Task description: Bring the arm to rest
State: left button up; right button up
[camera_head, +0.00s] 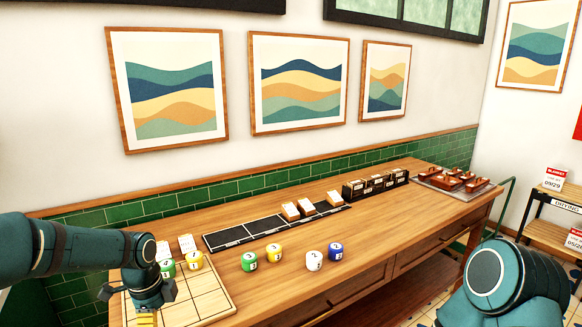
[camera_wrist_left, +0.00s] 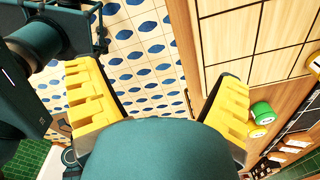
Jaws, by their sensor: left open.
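My left arm comes in from the left in the head view. Its gripper (camera_head: 147,316) points down over the front left of the wooden grid board (camera_head: 208,291), with yellow fingertips at the bottom edge. In the left wrist view the two yellow fingers of this gripper (camera_wrist_left: 160,100) stand wide apart with nothing between them. Floor tiles and the table edge show behind them. My right arm (camera_head: 510,285) shows as a teal link at the lower right; its gripper is out of the picture.
A green cylinder (camera_head: 249,262), a yellow one (camera_head: 274,253), a white one (camera_head: 314,260) and a blue one (camera_head: 335,252) stand on the wooden table (camera_head: 375,225). More stand on the board. Behind are a black sectioned strip (camera_head: 243,233), a black holder (camera_head: 376,186) and a tray (camera_head: 470,191).

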pick_arm(q)
jog(key=s+d+f+n+h, duration=0.15)
jog(key=d+f+n, duration=0.35)
jog(key=d+f, duration=0.55)
jog(key=s+d+f+n, duration=0.4)
jog(key=s+f+n, duration=0.2)
jog(key=s+n, duration=0.1)
jog(key=s+d+f+n+t+h, duration=0.1)
jog(key=s+d+f+n, duration=0.3)
jog(key=s+f+n, duration=0.3)
jog(key=shift+s+d, duration=0.2)
jog(key=shift+s, duration=0.1)
jog(key=shift+h, duration=0.25)
